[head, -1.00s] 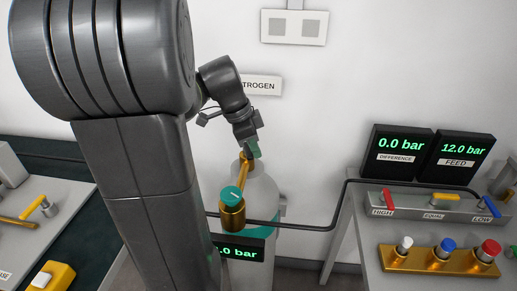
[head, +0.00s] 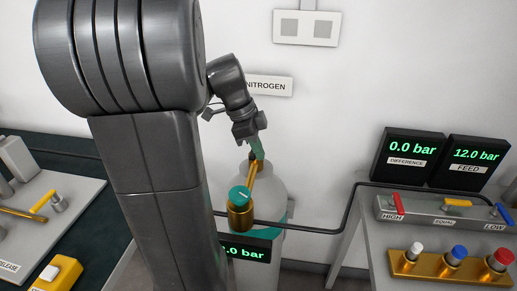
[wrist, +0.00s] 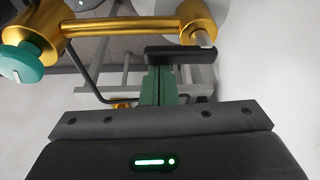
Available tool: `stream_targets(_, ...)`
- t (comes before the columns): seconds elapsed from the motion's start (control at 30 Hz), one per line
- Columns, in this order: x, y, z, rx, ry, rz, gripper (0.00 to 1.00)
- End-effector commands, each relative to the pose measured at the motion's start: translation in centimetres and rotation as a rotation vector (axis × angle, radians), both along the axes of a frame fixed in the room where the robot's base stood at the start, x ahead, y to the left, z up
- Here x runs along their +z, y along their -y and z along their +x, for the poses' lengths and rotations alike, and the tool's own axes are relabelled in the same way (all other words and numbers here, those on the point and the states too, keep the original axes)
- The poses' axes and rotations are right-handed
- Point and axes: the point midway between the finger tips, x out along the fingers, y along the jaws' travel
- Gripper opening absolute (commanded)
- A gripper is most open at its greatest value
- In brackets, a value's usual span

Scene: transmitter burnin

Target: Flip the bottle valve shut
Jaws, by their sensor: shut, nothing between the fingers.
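The grey nitrogen bottle (head: 272,188) stands upright against the wall, partly behind its brass regulator. The regulator has a brass bar and a teal knob (head: 240,196); the knob also shows at the left of the wrist view (wrist: 20,63). A dark valve lever (wrist: 185,53) sits by a pale stem at the right end of the brass bar in the wrist view. My gripper (head: 257,150) is at the bottle's top. Its green fingers (wrist: 157,72) are shut and empty, close by the lever's left end; I cannot tell whether they touch. The lever is not distinct in the head view.
A bottle display (head: 245,250) is partly hidden by my arm. On the right bench are a valve block with red, yellow and blue levers (head: 440,209), a brass block (head: 440,268) and two gauges (head: 412,157). A black pipe (head: 350,205) runs from the bottle area to that bench.

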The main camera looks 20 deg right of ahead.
Motion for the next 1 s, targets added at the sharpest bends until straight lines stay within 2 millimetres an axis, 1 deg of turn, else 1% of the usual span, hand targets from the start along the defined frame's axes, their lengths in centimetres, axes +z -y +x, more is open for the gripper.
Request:
stream_targets(0.27,0.0,0.2,-0.1,0.001,0.0,0.0,0.0)
stream_targets(0.37,0.0,0.8,-0.3,0.0,0.0,0.0,0.0)
stream_targets(0.5,0.0,2.6,-0.9,0.004,0.0,0.0,0.0)
stream_targets(0.53,0.3,2.8,-0.9,0.007,0.002,-0.001,0.0)
stream_targets(0.6,2.3,2.0,-0.4,0.013,0.006,-0.002,0.0)
stream_targets(0.8,6.4,0.7,0.3,0.012,0.003,-0.001,0.0)
stream_targets(0.9,7.9,0.3,0.6,0.011,0.003,0.0,0.0)
stream_targets(1.0,8.8,0.0,0.7,0.011,0.001,0.001,0.0)
